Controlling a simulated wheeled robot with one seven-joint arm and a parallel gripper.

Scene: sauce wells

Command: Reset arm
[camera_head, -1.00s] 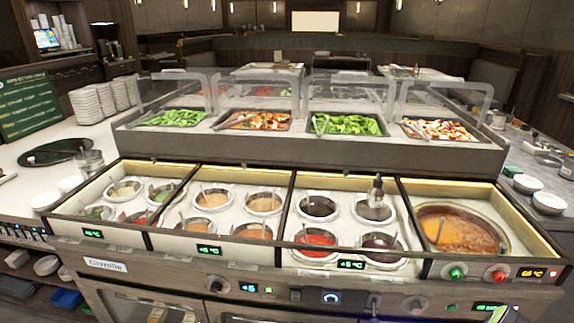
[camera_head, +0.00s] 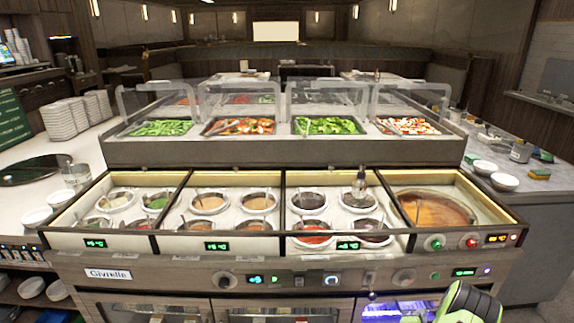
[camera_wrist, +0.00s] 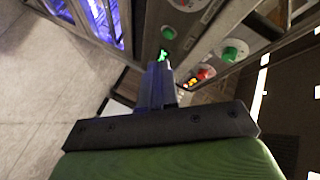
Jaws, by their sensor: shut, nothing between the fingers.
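My gripper (camera_wrist: 159,70) shows in the wrist view, its two dark fingers shut together with nothing between them. It is in front of the counter's lower front, and the green and red knobs (camera_wrist: 232,52) show beyond it to the right. In the head view a green and black part of my arm shows at the bottom right, in front of the counter's right end; the fingertips cannot be made out there.
The sauce counter (camera_head: 190,262) spans the middle, with several round wells of sauce and a large soup pot (camera_head: 432,207) at right. Salad trays (camera_head: 330,126) stand behind under clear guards. White bowls (camera_head: 504,182) sit on the right side counter. Bare floor (camera_wrist: 45,110) shows at left in the wrist view.

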